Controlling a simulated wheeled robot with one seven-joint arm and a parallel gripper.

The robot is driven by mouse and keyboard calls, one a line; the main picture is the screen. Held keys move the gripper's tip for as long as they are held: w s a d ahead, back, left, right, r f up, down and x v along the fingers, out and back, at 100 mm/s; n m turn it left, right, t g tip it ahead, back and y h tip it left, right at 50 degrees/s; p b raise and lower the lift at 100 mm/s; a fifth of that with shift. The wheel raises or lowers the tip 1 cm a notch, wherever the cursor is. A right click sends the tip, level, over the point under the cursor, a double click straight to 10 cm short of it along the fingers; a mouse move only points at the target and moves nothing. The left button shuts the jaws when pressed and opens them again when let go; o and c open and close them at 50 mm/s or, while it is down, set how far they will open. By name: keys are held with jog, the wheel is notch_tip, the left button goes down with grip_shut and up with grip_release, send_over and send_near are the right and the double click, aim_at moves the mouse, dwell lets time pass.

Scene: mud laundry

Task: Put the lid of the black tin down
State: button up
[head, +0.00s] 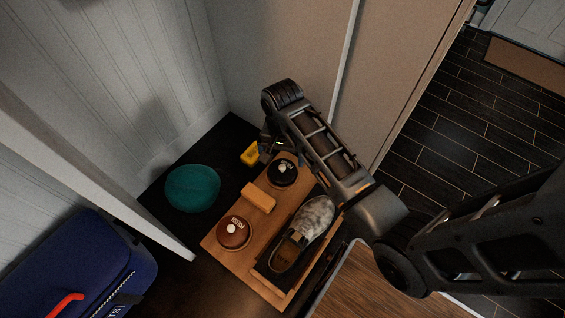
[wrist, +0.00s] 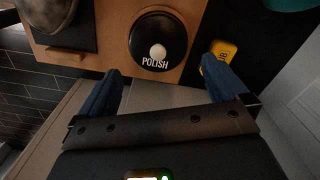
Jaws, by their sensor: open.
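The black tin (head: 283,173) stands on a wooden board, with a round black lid bearing a white knob and the word POLISH on its top. The lid (wrist: 145,28) shows from above in the wrist view and looks level; the tin's sides are hidden there, and I cannot tell how it sits on the rim. My gripper (wrist: 164,88) is open, its two blue fingers apart with nothing between them. The lid lies just beyond the fingertips, apart from them. In the head view my gripper (head: 271,146) is beside the tin, partly hidden by my arm.
The wooden board (head: 212,243) also holds a brown tin (head: 233,232), a tan block (head: 258,197) and a grey shoe (head: 308,222) on a dark tray. A yellow item (head: 250,155) and a teal round object (head: 193,188) lie beside it. Walls close in behind.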

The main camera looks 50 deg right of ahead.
aim_at(282, 164)
jog(key=shift+r, duration=1.55)
